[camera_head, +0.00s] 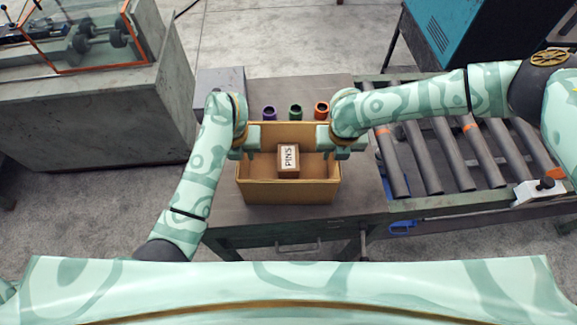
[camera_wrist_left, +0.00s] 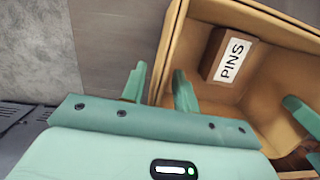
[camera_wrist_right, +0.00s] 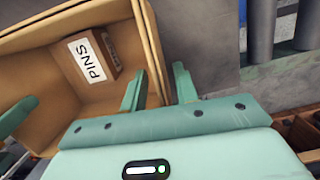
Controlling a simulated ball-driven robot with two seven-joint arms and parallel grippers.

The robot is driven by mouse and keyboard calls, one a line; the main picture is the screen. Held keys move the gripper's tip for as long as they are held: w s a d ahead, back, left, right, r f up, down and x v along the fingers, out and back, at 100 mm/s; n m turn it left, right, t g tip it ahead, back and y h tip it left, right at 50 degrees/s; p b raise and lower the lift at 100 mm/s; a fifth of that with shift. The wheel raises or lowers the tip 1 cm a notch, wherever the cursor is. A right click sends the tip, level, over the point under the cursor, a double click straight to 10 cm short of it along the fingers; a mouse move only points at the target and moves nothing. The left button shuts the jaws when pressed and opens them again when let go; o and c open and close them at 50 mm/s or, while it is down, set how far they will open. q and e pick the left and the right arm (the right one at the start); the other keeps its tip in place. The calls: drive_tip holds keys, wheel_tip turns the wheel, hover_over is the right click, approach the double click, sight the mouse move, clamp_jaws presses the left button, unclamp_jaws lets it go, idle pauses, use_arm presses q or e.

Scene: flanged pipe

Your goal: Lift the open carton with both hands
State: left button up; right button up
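The open carton (camera_head: 290,192) is a tan box standing on the grey worktable. A small brown box labelled PINS (camera_head: 288,170) lies inside it and also shows in the left wrist view (camera_wrist_left: 216,52) and the right wrist view (camera_wrist_right: 106,44). My left gripper (camera_head: 246,148) is at the carton's left wall. In the left wrist view its fingers (camera_wrist_left: 160,90) are apart, one outside the wall and one inside. My right gripper (camera_head: 335,147) is at the right wall, its fingers (camera_wrist_right: 158,90) likewise apart on either side of it. Gaps show beside the outer fingers.
Purple (camera_head: 269,113), green (camera_head: 295,112) and orange (camera_head: 321,109) cylindrical pieces stand behind the carton. A roller conveyor (camera_head: 440,155) adjoins the worktable (camera_head: 225,205) on the right. A grey block (camera_head: 220,82) is at the back left. The tabletop in front of the carton is clear.

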use_arm(q)
drive_tip(key=shift+f, duration=0.35)
use_arm(e)
drive_tip(key=shift+f, duration=0.35)
use_arm(q)
drive_tip(key=shift+c, duration=0.3)
use_arm(e)
drive_tip(key=shift+c, duration=0.3)
use_arm(q)
clamp_jaws()
use_arm(e)
clamp_jaws()
use_arm(q)
drive_tip(key=shift+w+r, duration=0.1)
drive_tip(key=shift+r, duration=0.05)
use_arm(e)
drive_tip(key=shift+r, duration=0.15)
